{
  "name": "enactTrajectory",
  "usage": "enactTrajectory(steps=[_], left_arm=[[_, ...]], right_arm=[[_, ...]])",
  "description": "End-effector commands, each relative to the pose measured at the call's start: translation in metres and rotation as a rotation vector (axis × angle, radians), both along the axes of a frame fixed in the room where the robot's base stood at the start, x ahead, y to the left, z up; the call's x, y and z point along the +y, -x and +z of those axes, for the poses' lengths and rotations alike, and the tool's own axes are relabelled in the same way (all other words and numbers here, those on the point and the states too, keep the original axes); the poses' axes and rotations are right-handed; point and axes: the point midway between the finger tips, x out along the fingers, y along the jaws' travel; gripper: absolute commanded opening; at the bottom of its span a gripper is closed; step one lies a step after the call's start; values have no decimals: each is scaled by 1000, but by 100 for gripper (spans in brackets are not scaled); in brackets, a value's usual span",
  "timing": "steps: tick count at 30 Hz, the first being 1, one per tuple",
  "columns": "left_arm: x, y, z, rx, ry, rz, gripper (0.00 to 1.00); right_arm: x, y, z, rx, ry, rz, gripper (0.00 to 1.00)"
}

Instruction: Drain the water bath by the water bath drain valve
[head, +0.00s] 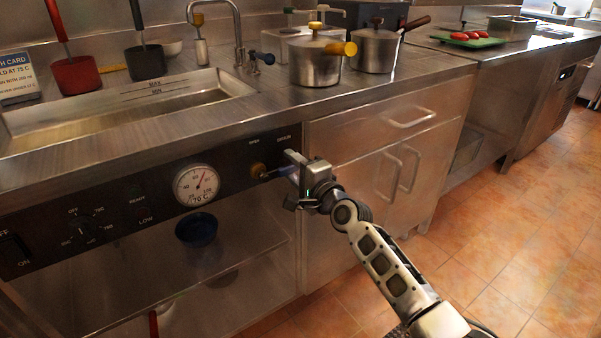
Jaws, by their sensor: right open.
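The water bath (180,103) is a steel basin sunk in the counter at the left, with MAX and MIN marks on its back wall. The drain valve (260,171) is a small knob with a brassy part on the black front panel, right of the round dial and below small lettering. My right gripper (284,173) is open at the valve, its fingers pointing left at the panel. The fingers hide part of the valve, and I cannot tell whether they touch it. My left gripper is not in view.
A temperature dial (196,186) and a rotary knob (84,226) sit on the panel. A blue bowl (197,229) is on the open shelf below. Two steel pots (315,67) (376,51) and a tap (239,45) stand above. Cabinet doors (392,180) are right of the panel.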

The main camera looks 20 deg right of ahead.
Motion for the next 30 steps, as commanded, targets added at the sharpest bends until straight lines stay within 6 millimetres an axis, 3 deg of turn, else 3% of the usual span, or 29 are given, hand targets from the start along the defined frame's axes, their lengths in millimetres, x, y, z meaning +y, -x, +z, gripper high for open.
enactTrajectory(steps=[5,13,21,30], left_arm=[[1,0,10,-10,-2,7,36],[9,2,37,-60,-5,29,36],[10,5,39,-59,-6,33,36],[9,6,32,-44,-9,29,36]], right_arm=[[-7,19,1,2,2,-1,42],[-26,80,1,3,3,0,42],[-43,132,0,2,1,0,42],[-50,151,0,2,-2,0,42]])
